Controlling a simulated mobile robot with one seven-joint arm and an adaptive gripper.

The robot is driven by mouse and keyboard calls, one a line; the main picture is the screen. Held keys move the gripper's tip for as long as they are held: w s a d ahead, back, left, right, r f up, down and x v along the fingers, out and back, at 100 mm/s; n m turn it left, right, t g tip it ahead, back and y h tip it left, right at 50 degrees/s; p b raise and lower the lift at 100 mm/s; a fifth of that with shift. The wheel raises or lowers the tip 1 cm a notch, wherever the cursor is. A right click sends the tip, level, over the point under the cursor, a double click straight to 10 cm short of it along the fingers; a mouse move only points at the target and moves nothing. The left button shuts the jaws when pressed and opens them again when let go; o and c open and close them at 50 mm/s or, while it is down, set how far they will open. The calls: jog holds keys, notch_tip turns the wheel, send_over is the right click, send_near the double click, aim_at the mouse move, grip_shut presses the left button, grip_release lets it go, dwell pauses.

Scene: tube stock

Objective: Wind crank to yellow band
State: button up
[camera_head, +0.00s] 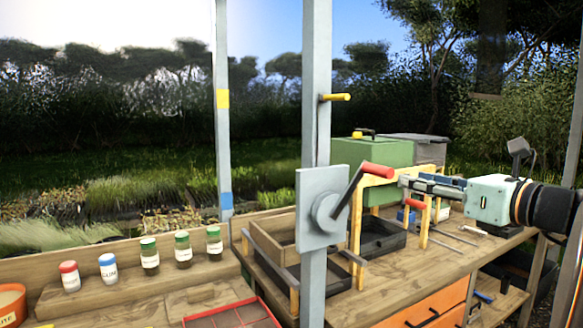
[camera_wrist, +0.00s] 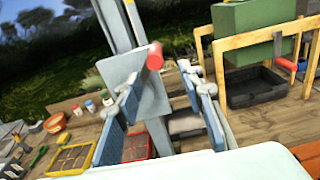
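The crank (camera_head: 346,194) has a dark arm angled up and right from a round grey hub (camera_head: 325,213) on a grey plate (camera_head: 308,235), fixed to an upright post. Its red handle (camera_head: 377,170) is at the arm's outer end. A yellow band (camera_head: 223,98) is high on the left post, with a blue band (camera_head: 227,200) lower down. My gripper (camera_head: 405,184) is right of the red handle, fingers pointing at it. In the wrist view, my open fingers (camera_wrist: 158,78) are spread to either side of the red handle (camera_wrist: 155,56); contact cannot be told.
A yellow wooden frame (camera_head: 356,235) stands close behind the crank, with a green box (camera_head: 365,160) beyond. Small bottles (camera_head: 149,255) line the left shelf. A yellow peg (camera_head: 340,97) sticks out of the front post. A dark tray (camera_head: 378,246) is on the bench.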

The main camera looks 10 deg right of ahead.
aim_at(380, 170)
jog(key=shift+a+r+m, duration=0.15)
jog(key=shift+a+m, duration=0.2)
jog(key=shift+m, duration=0.05)
jog(key=x, duration=1)
jog(key=shift+w+r+p, duration=0.1)
jog(key=shift+r+p, duration=0.1)
jog(key=shift+p, duration=0.1)
grip_shut()
